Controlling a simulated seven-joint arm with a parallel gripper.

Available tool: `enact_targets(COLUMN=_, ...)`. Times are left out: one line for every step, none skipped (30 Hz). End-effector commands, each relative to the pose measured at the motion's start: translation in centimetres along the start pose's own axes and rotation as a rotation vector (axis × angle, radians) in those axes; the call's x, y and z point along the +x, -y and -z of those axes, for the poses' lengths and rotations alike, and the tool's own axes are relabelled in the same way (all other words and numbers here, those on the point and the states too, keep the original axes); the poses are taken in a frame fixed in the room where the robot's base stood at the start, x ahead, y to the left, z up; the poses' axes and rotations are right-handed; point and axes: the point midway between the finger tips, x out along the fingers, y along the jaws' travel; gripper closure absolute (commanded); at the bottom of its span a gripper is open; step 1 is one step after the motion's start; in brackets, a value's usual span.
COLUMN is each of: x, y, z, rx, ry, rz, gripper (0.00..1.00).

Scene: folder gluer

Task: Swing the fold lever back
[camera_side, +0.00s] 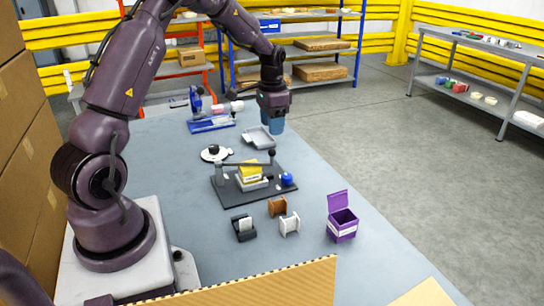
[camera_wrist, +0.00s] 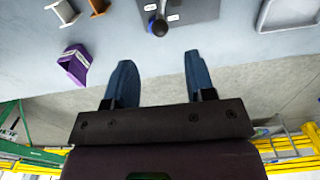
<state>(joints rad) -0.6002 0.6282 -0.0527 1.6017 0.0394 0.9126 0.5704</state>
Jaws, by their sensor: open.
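The folder gluer is a dark base plate (camera_side: 228,193) on the table in the side view, with a yellow and pale block (camera_side: 249,172) on it. A grey bar, which looks like the fold lever (camera_side: 240,164), runs across above the block to a black knob (camera_side: 272,153) at its right end. A blue ball (camera_side: 287,179) sits at the plate's right edge. The plate (camera_wrist: 205,10) also shows at the top of the wrist view, with a blue ball (camera_wrist: 159,28) at its edge. My gripper (camera_side: 273,131) is open and empty, above and behind the plate, apart from the lever.
A grey tray (camera_side: 260,139) lies behind the plate, with a white round holder (camera_side: 216,154) to its left. A blue fixture (camera_side: 210,124) stands farther back. Brown (camera_side: 277,207) and white (camera_side: 289,225) spools, a black holder (camera_side: 243,228) and an open purple box (camera_side: 342,223) stand in front.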

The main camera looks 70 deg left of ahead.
Motion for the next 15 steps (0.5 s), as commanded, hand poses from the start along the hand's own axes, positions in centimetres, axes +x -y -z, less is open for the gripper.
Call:
enact_targets(x=1.2, y=0.0, z=-0.1, rx=-0.001, ry=0.004, rz=-0.003, gripper=0.50)
enact_targets(x=1.8, y=0.0, z=-0.1, rx=-0.001, ry=0.005, rz=-0.003, gripper=0.50)
enact_targets(x=2.7, y=-0.1, z=-0.1, rx=-0.001, ry=0.005, rz=-0.004, gripper=0.50)
enact_targets(x=3.4, y=-0.1, z=-0.1, rx=-0.001, ry=0.005, rz=-0.003, gripper=0.50)
enact_targets(x=4.0, y=-0.1, z=-0.1, rx=-0.002, ry=0.006, rz=-0.004, gripper=0.50)
enact_targets(x=4.9, y=-0.1, z=-0.1, rx=-0.002, ry=0.005, rz=-0.003, gripper=0.50)
enact_targets(x=5.5, y=-0.1, z=-0.1, rx=-0.002, ry=0.005, rz=-0.004, gripper=0.50)
enact_targets(x=6.1, y=-0.1, z=-0.1, rx=-0.002, ry=0.004, rz=-0.003, gripper=0.50)
enact_targets(x=6.8, y=-0.1, z=-0.1, rx=-0.003, ry=0.005, rz=-0.003, gripper=0.50)
enact_targets(x=7.3, y=-0.1, z=-0.1, rx=-0.003, ry=0.003, rz=-0.003, gripper=0.50)
enact_targets(x=7.8, y=-0.1, z=-0.1, rx=-0.003, ry=0.004, rz=-0.003, gripper=0.50)
enact_targets(x=8.4, y=-0.1, z=-0.1, rx=-0.003, ry=0.003, rz=-0.003, gripper=0.50)
enact_targets(x=8.8, y=-0.1, z=-0.1, rx=-0.003, ry=0.002, rz=-0.002, gripper=0.50)
enact_targets(x=9.1, y=-0.1, z=-0.1, rx=-0.003, ry=0.002, rz=-0.002, gripper=0.50)
enact_targets(x=9.5, y=-0.1, z=-0.1, rx=-0.003, ry=0.002, rz=-0.002, gripper=0.50)
